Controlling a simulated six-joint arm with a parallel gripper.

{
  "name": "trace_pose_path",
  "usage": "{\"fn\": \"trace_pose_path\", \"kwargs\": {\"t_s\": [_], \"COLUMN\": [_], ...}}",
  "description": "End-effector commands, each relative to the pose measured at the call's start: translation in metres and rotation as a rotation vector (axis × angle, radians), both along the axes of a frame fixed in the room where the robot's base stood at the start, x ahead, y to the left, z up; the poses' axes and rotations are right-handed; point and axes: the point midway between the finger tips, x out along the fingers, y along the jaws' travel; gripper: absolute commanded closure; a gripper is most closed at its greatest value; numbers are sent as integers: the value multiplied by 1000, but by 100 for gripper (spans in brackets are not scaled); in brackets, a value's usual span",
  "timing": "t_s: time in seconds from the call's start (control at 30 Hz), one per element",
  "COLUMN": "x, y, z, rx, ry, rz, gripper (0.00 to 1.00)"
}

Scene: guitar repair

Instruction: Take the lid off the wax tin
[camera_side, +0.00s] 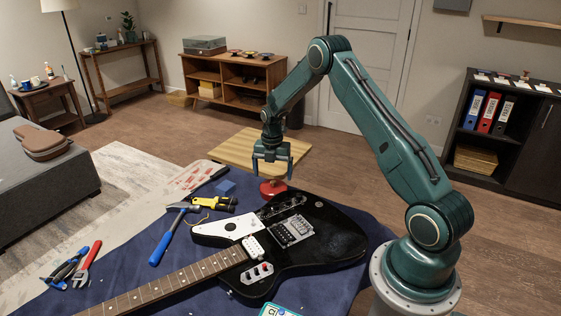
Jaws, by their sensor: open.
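A small round red tin (272,190), which looks like the wax tin, stands on the blue cloth just behind the black guitar body. Its lid and any seam between lid and tin are too small to tell apart. My gripper (272,172) points down over the red tin with its fingers spread. It looks empty and apart from the tin, with a small gap below the fingertips.
The black electric guitar (328,232) lies close in front of the tin. A blue hammer (172,231), a yellow-and-black tool (214,203), a blue block (226,187) and pliers (88,262) lie to the left. A wooden board (236,150) is behind.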

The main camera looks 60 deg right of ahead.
Motion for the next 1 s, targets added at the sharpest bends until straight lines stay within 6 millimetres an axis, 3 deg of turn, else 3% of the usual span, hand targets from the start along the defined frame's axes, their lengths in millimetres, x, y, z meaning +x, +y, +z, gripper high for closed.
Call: {"fn": "trace_pose_path", "kwargs": {"t_s": [0.3,0.87,0.9,1.0], "x": [-1,-1,-1,-1], "y": [-2,-2,-2,-2], "z": [-35,-38,-38,-38], "rx": [2,1,1,1], "ry": [1,-1,-1,-1], "rz": [0,0,0,0], "gripper": [8,8,10,30]}}
